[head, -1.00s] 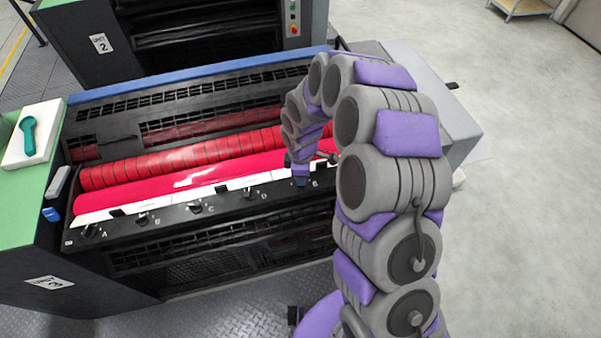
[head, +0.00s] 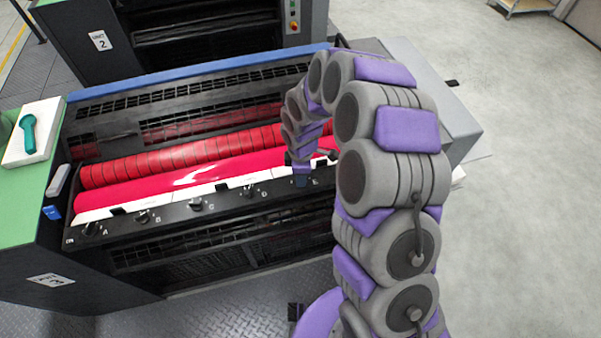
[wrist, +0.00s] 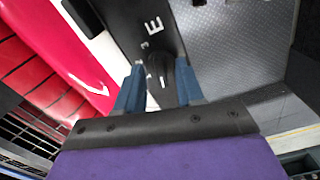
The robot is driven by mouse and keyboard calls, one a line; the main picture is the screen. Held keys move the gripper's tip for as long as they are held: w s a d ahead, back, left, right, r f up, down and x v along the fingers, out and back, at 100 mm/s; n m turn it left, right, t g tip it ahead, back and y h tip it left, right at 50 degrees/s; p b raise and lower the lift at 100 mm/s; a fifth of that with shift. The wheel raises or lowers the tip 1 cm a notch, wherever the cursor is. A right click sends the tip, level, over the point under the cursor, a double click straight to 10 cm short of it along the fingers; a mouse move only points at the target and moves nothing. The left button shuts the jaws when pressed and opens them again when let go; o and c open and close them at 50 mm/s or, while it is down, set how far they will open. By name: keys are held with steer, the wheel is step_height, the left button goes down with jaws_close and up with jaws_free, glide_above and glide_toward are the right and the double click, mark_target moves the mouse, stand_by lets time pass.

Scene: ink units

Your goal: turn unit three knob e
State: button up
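In the wrist view, knob E (wrist: 159,76) is a black knob on the dark control strip, beside a white letter E (wrist: 153,25). My gripper (wrist: 160,72) has two blue fingers, one on each side of the knob, with a gap showing around it. It is open, and the knob lies between or just beyond the fingertips; I cannot tell the exact depth. In the head view, my gripper (head: 302,180) is at the right part of the knob strip and hides knob E.
Knobs A (head: 90,229), B (head: 143,217), C (head: 196,204) and D (head: 249,191) line the strip to the left. Red rollers (head: 190,155) lie behind it. A teal tool (head: 28,134) rests on a white pad (head: 50,118). Open floor (head: 530,200) lies to the right.

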step_height(320, 180, up, 17)
steer(key=shift+r+p, duration=0.15)
steer(key=shift+p, duration=0.2)
stand_by(0.3)
steer(key=shift+a, duration=0.1)
stand_by(0.4)
steer(key=s+d+m+b, duration=0.2)
steer(key=s+d+m, duration=0.2)
steer(key=s, duration=0.7)
steer(key=s+d+m+g+b, duration=0.1)
steer(key=s+d+m+b, duration=0.2)
steer(key=s+d+m, duration=0.2)
steer(key=s+d+m+b, duration=0.3)
steer(key=s+m, duration=0.6)
steer(key=s, duration=0.7)
steer(key=shift+s+d+g, duration=0.3)
steer(key=shift+d+g, duration=0.1)
steer(key=shift+d, duration=0.75)
steer(key=shift+a, duration=0.1)
